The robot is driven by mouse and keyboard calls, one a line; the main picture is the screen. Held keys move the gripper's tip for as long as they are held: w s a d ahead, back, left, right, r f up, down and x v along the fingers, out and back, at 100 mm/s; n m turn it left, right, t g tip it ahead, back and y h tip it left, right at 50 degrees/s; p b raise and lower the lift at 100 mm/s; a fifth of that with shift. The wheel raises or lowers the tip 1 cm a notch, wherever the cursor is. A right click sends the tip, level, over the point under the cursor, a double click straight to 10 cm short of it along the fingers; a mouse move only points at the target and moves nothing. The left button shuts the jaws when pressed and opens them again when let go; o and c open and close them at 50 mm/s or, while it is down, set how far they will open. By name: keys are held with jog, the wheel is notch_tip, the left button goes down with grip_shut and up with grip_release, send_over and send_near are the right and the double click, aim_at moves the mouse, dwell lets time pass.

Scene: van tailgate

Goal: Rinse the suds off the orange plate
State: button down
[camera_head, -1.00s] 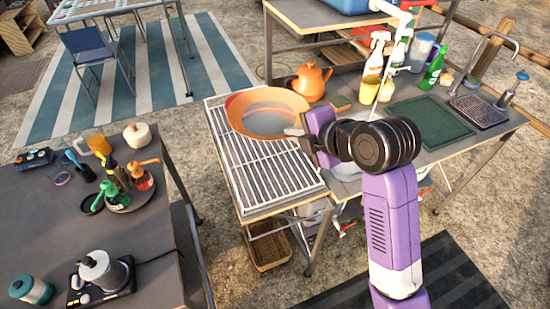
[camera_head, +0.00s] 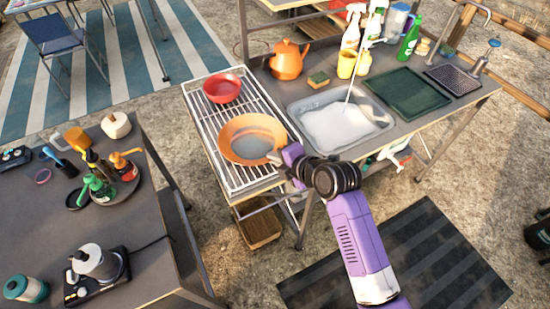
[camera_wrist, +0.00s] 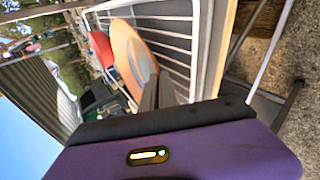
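The orange plate (camera_head: 235,131) is over the front end of the white wire rack (camera_head: 258,184) in the head view. A greyish patch covers its middle, and its orange rim shows around it. I cannot tell whether it rests on the rack or hangs just above it. My gripper (camera_head: 276,158) is at the plate's right edge, its fingers close together on the rim. The wrist view also shows the plate (camera_wrist: 128,48) at the fingertips. The basin (camera_head: 381,124) to the right holds white suds (camera_head: 335,127), with a thin tap spout above it.
A red bowl (camera_head: 222,89) sits on the rack behind the plate. An orange kettle (camera_head: 287,60), a sponge (camera_head: 318,79), spray bottles (camera_head: 352,27) and a green mat (camera_head: 407,92) are around the basin. A side table (camera_head: 150,235) with bottles stands at left.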

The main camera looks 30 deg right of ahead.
jog(key=shift+f, duration=0.35)
jog(key=shift+f, duration=0.1)
jog(key=c, duration=1.9)
grip_release()
jog(key=shift+f, duration=0.1)
jog(key=shift+c, duration=0.2)
jog(key=shift+r, duration=0.2)
jog(key=shift+s+r, duration=0.15)
jog(key=shift+s, duration=0.2)
jog(key=b+v, duration=0.1)
jog(key=v, duration=1)
jog(key=shift+b, duration=0.3)
jog(key=shift+d+r, duration=0.1)
